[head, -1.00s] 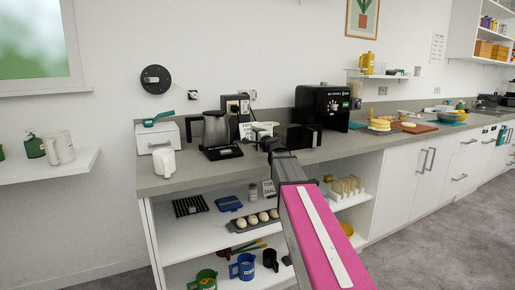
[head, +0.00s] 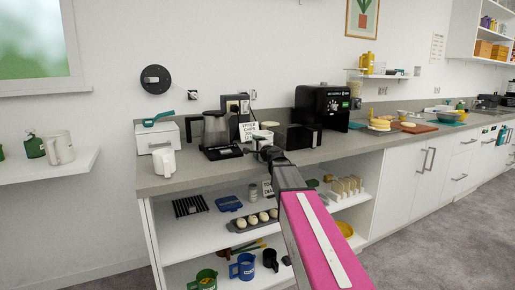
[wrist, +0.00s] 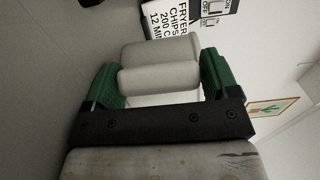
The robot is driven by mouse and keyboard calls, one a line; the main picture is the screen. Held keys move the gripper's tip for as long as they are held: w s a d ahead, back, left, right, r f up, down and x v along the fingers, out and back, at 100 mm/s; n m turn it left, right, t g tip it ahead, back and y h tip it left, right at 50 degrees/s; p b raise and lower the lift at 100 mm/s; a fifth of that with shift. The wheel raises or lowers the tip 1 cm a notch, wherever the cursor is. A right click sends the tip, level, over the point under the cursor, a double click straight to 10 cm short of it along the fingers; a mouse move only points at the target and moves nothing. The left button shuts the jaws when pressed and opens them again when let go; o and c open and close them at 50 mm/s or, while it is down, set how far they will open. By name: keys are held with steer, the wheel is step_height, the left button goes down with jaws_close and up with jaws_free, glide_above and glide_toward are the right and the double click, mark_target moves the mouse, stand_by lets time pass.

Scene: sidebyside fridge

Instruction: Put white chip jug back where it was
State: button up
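My gripper (wrist: 160,88) has its green fingers on both sides of a pale, rounded white thing (wrist: 158,78), and they appear to touch it. It looks like a white jug, but only two rounded parts show, so its full shape is unclear. In the head view my gripper (head: 265,150) is over the counter near the fryer card, and my arm hides part of the area. Another white jug (head: 163,162) stands upright at the counter's left end.
The counter (head: 195,176) carries a white box with a teal handle (head: 155,133), a glass jug on a black base (head: 216,131), the fryer card (head: 248,131) and a black machine (head: 322,106). Open shelves below hold eggs, mugs and a toast rack (head: 346,187). The counter's front left is clear.

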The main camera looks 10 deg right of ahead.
steer(key=shift+r, duration=0.15)
steer(key=v, duration=1.2)
